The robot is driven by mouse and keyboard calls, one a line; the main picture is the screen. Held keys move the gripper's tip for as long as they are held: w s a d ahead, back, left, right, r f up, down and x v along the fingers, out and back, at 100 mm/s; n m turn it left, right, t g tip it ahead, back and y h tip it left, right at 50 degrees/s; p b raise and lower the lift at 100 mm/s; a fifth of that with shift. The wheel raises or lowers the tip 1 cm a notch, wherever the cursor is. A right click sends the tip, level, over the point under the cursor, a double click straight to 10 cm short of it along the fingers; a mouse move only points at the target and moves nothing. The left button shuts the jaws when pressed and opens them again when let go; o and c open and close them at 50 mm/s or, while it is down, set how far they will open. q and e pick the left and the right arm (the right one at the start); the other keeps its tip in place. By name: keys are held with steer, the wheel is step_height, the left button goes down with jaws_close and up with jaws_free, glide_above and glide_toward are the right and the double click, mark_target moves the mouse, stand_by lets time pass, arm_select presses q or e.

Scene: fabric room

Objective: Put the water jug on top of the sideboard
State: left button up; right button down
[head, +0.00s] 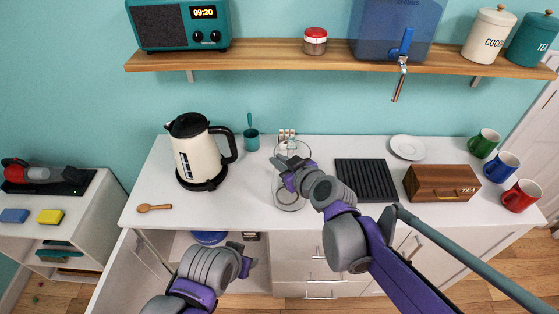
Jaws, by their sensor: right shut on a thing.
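The water jug appears to be the clear glass vessel (289,200) at the middle of the white sideboard top (240,205). It looks upright. I cannot tell whether its base touches the top or is slightly above it. My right gripper (287,170) is at the jug's upper part and shut on it; the wrist hides part of the jug's right side. My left gripper (249,262) is low in front of the sideboard, near an open compartment, apart from the jug. Its fingers are too hidden to read.
On the sideboard stand a cream kettle (193,155), wooden spoon (154,208), teal cup (252,140), black rack (366,180), white plate (407,147), wooden tea box (441,184) and red mug (521,196). A wooden shelf (270,52) with a blue tank (375,25) hangs above.

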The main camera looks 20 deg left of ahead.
steer(key=shift+f, duration=0.1)
steer(key=c, duration=0.9)
jaws_free()
steer(key=p+v, duration=0.1)
steer(key=v, duration=1.1)
steer(key=shift+d, duration=0.1)
